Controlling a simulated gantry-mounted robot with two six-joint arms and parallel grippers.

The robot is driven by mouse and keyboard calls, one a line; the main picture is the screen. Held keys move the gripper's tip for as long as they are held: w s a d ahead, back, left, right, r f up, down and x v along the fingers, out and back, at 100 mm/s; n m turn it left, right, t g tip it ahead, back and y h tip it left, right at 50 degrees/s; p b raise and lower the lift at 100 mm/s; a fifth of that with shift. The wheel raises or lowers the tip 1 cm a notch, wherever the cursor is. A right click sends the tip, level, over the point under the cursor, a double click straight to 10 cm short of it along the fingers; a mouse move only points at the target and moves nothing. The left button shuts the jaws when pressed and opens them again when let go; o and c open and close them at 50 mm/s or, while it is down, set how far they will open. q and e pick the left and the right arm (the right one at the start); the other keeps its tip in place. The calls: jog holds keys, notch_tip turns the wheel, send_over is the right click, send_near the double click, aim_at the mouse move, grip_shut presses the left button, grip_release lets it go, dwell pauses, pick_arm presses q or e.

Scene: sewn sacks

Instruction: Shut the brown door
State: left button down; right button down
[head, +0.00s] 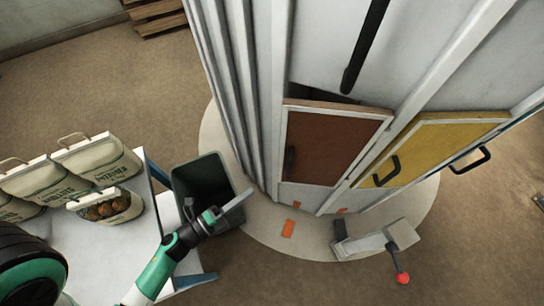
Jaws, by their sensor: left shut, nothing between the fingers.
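The brown door (330,148) is a framed panel low on a tall light-grey cabinet. A dark gap shows along its top edge, so it stands a little ajar. Its black handle (290,160) is at its left side. My left gripper (243,197) is to the left of the door and apart from it, over the dark bin. It is shut and empty. My right gripper is not in view.
A yellow door (430,150) with a black handle is right of the brown one. A dark green bin (190,172) stands beside a white table (110,250) bearing several sacks (97,160). A grey lever unit (365,242) with a red knob (402,278) is at the front right.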

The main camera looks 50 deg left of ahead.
pick_arm(q)
jog(key=b, duration=0.2)
send_near(284, 156)
jog(key=w+d, duration=0.3)
jog(key=w+a, duration=0.1)
jog(key=w+a+p, duration=0.1)
jog(key=w+a, duration=0.1)
jog(key=shift+r+p, duration=0.2)
jog(key=shift+p, duration=0.1)
jog(key=w+a, duration=0.4)
jog(key=shift+w+a+p, duration=0.25)
jog(key=shift+a+p, duration=0.05)
jog(key=shift+a, duration=0.1)
jog(key=shift+d, duration=0.1)
